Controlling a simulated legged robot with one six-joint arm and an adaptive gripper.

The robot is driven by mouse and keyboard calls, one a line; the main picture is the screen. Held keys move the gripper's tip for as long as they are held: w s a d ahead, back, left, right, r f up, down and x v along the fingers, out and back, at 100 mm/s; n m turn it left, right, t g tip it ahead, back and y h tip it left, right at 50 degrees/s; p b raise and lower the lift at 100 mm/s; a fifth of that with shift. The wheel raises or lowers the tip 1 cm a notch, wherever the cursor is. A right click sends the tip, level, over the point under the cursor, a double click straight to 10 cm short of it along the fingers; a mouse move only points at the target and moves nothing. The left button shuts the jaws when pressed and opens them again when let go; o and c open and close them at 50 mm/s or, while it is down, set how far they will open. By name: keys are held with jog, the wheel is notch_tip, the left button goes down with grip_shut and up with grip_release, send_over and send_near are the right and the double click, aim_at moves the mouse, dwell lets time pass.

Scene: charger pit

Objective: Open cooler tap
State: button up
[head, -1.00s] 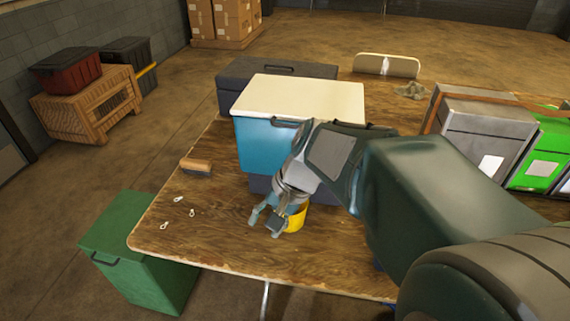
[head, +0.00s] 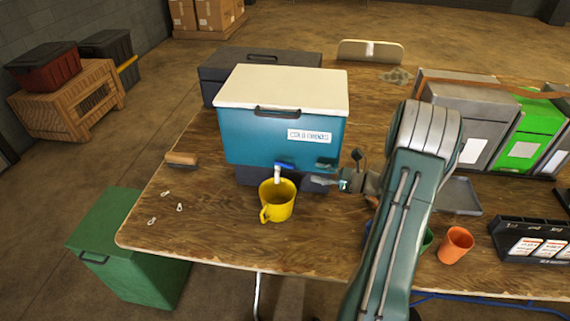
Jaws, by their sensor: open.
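The cooler (head: 235,130) is a blue box with a cream lid and a "cold drinks" label, on a dark base on the wooden table. Its tap (head: 277,174) is a white spout with a blue lever (head: 284,166) low on the front. A yellow mug (head: 280,204) stands upright on the table below the tap. My gripper (head: 323,173) is open and empty, to the right of the tap, its fingers pointing left toward it. It is apart from the lever and close to the cooler's front. Whether the fingers touch the cooler's front I cannot tell.
An orange cup (head: 456,245), a grey tray (head: 460,196) and a black card rack (head: 535,243) are on the right. Grey and green bins (head: 525,145) stand behind them. A brush (head: 181,159) and small metal pieces (head: 166,207) lie left.

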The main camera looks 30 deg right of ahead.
aim_at(275, 162)
jog(key=x, duration=1)
jog(key=shift+w, duration=0.35)
